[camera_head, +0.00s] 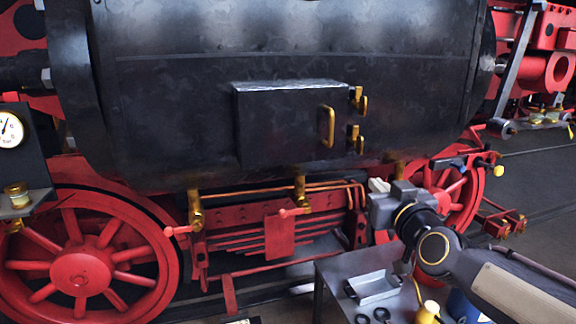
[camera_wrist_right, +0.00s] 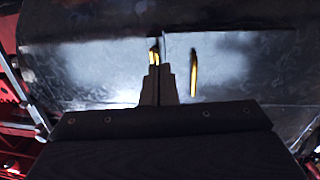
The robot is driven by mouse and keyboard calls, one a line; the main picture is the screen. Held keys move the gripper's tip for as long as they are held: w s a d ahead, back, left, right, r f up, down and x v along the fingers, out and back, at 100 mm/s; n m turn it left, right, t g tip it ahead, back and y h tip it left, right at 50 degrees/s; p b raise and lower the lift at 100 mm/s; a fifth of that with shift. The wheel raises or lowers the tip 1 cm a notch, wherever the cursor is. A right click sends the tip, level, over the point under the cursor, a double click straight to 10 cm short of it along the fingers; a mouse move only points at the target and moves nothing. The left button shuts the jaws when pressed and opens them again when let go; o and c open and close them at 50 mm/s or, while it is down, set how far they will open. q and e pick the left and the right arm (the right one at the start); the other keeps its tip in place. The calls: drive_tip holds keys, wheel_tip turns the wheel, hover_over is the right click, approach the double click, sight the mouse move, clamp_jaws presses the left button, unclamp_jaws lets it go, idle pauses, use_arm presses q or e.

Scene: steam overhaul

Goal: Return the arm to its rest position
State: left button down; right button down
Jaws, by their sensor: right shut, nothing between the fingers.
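My right gripper (camera_head: 378,186) is in front of the lower right part of the black boiler, above a grey table, with its arm coming in from the right. Its fingers are shut with nothing between them. In the right wrist view the closed fingers (camera_wrist_right: 158,88) point toward the boiler's dark metal side. The black box door (camera_head: 280,125) on the boiler looks closed, with a brass handle (camera_head: 326,126) and brass hinges (camera_head: 357,138) at its right edge. The handle also shows in the right wrist view (camera_wrist_right: 193,74). My left gripper is out of view.
The grey table (camera_head: 335,290) holds a metal tray (camera_head: 374,288), dark rings (camera_head: 381,314) and a yellow-capped container (camera_head: 428,312). Brass valves (camera_head: 196,212) with red levers hang under the boiler. A red wheel (camera_head: 82,272) and a gauge (camera_head: 10,130) stand at left.

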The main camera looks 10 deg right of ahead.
drive_tip(key=s+a+f+g+y, duration=0.2)
drive_tip(key=s+a+f+g, duration=0.2)
drive_tip(key=s+f, duration=0.8)
drive_tip(key=s+a+f+m+g+y, duration=0.1)
drive_tip(key=s+a+f+g+y, duration=0.1)
drive_tip(key=s+a+f+g, duration=0.3)
drive_tip(key=s+f+g, duration=0.3)
drive_tip(key=s+f, duration=0.4)
drive_tip(key=s, duration=0.1)
drive_tip(key=shift+s+a+y, duration=0.25)
drive_tip(key=shift+s+y, duration=0.15)
drive_tip(key=shift+f, duration=0.1)
